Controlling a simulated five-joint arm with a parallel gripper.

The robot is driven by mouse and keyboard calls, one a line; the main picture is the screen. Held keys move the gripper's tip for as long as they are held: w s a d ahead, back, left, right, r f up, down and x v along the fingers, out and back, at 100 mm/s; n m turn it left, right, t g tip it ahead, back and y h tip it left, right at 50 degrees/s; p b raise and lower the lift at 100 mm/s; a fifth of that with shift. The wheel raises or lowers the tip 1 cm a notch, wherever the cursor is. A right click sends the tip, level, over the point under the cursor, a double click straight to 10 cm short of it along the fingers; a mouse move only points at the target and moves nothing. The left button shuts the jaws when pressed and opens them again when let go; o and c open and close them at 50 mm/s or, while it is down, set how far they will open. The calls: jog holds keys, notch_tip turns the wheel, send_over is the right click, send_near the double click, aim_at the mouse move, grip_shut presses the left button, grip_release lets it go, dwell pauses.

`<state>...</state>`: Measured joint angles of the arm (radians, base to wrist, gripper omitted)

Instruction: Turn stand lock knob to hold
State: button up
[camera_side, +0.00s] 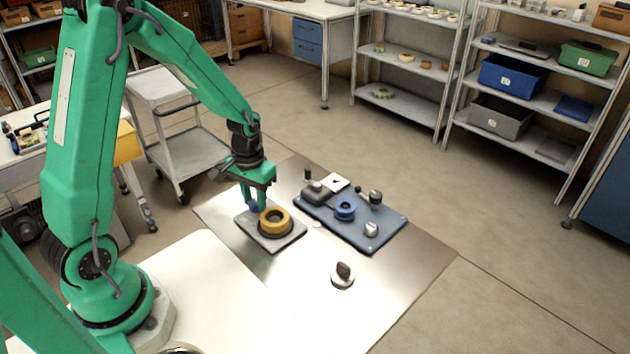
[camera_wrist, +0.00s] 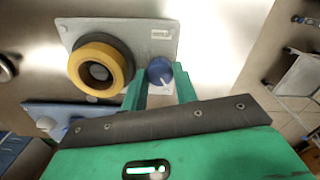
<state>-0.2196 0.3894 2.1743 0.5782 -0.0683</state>
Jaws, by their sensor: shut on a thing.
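The stand is a grey plate (camera_wrist: 150,34) with a yellow tape reel (camera_wrist: 95,68) on a dark round hub. In the side view the stand (camera_side: 280,246) lies on the metal sheet, with the yellow reel (camera_side: 274,220) on it. The lock knob (camera_wrist: 160,70) is blue with a white pointer line, at the plate's corner near me; it also shows in the side view (camera_side: 253,206). My gripper (camera_wrist: 160,86) points down over this corner, its green fingers shut on either side of the knob. The fingers partly hide the knob in the side view (camera_side: 255,203).
A blue base plate (camera_side: 385,236) stands right of the stand, carrying a blue reel (camera_side: 345,209), a grey block and several knobs. A separate dark knob on a white disc (camera_side: 343,275) sits in front. A trolley (camera_side: 185,150) stands behind.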

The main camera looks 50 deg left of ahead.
aim_at(255, 202)
jog(key=m, duration=0.6)
dwell(0.5)
jog(key=o, duration=1)
jog(key=shift+r, duration=3.9)
jog(key=shift+r, duration=0.1)
